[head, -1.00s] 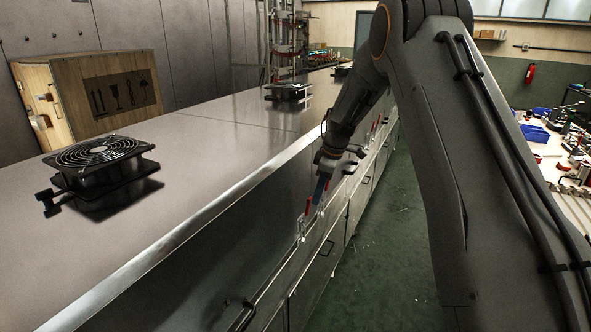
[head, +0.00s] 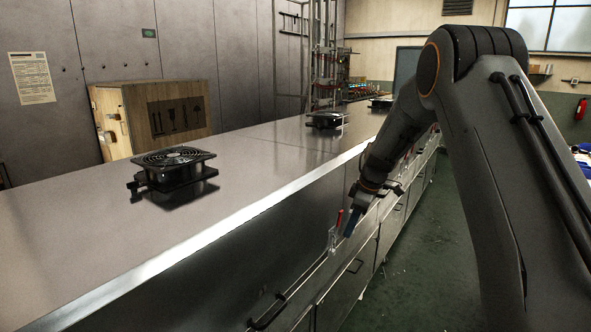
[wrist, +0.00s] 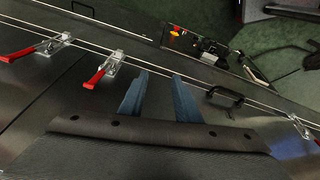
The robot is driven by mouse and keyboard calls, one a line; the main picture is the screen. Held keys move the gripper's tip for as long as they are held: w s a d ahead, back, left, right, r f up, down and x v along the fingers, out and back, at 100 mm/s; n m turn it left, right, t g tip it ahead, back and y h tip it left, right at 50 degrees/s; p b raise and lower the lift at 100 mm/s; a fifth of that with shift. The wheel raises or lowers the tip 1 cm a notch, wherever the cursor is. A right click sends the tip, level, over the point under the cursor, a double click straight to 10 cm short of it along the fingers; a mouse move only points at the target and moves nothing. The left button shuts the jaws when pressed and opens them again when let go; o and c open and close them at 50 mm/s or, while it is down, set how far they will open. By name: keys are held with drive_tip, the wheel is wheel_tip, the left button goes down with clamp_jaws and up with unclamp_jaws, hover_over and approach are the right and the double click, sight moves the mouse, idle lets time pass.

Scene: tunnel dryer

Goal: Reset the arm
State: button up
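My gripper (head: 352,221) hangs at the end of my bent arm, beside the side face of the long metal dryer (head: 255,212). In the wrist view its two blue fingers (wrist: 158,98) stand apart with nothing between them, so it is open and empty. Red-handled toggle clamps are near it: one clamp (wrist: 108,70) is just left of the fingers, another clamp (wrist: 38,48) is farther left, and a third clamp (wrist: 300,128) is at the right edge. I cannot tell whether the fingers touch the dryer.
Black fan units sit on the dryer top, one near (head: 174,170) and one farther back (head: 327,119). A wooden crate (head: 150,115) stands behind the dryer. A black handle (wrist: 224,96) sticks out right of the fingers. The green floor (head: 430,250) beside the dryer is clear.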

wheel_tip(320, 180, up, 7)
drive_tip(key=a+m+t+b, duration=0.2)
drive_tip(key=m+t+b, duration=0.1)
drive_tip(key=m+t, duration=0.3)
drive_tip(key=s+d+f+m+g+h+b, duration=0.1)
drive_tip(key=s+d+f+m+g+h, duration=0.2)
drive_tip(key=s, duration=1)
drive_tip(key=s+d+f+m+g+h+b, duration=0.1)
drive_tip(key=s+d+f+m, duration=0.25)
drive_tip(key=s, duration=0.85)
drive_tip(key=s+a+f+g, duration=0.1)
drive_tip(key=s, duration=0.4)
drive_tip(key=s+a+f+g+y, duration=0.1)
drive_tip(key=s+f, duration=0.1)
drive_tip(key=s, duration=0.4)
drive_tip(key=shift+a+f+m+g+b, duration=0.25)
drive_tip(key=shift+a+m+g+b, duration=0.1)
drive_tip(key=shift+b, duration=0.1)
